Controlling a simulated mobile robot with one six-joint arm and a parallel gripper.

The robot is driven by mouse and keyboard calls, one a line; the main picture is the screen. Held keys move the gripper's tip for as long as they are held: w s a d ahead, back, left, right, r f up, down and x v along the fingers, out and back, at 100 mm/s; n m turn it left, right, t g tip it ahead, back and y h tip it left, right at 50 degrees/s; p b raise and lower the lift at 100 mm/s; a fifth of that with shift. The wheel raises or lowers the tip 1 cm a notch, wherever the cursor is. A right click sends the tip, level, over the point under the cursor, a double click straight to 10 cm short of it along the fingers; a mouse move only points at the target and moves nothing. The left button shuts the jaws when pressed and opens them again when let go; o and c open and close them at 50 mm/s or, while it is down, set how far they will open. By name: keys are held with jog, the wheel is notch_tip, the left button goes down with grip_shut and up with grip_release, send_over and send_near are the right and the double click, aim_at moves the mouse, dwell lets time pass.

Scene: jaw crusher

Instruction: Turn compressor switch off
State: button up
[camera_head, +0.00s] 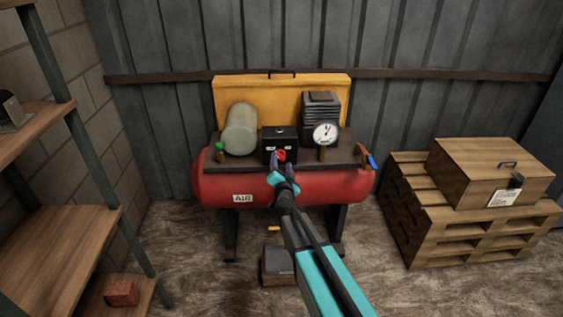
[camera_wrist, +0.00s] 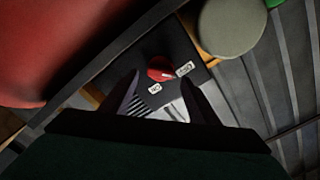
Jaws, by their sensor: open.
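The red air compressor (camera_head: 330,190) stands against the back wall. Its black switch box (camera_head: 280,136) carries a red rotary knob (camera_head: 282,155) with small white labels on either side of its top. In the wrist view the red knob (camera_wrist: 158,66) has a pale pointer mark and sits near two white labels, too blurred to read surely. My gripper (camera_head: 280,165) is just in front of the knob. In the wrist view my gripper (camera_wrist: 160,78) is open, its fingers on either side of the knob; contact cannot be told.
A round gauge (camera_head: 325,133), a grey-green tank (camera_head: 240,129) and a ribbed motor (camera_head: 320,108) flank the switch box. A green-topped valve (camera_head: 219,147) is at left.

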jog(key=s+b, duration=0.1)
jog(key=s, duration=1)
dwell(0.3)
dwell(0.4)
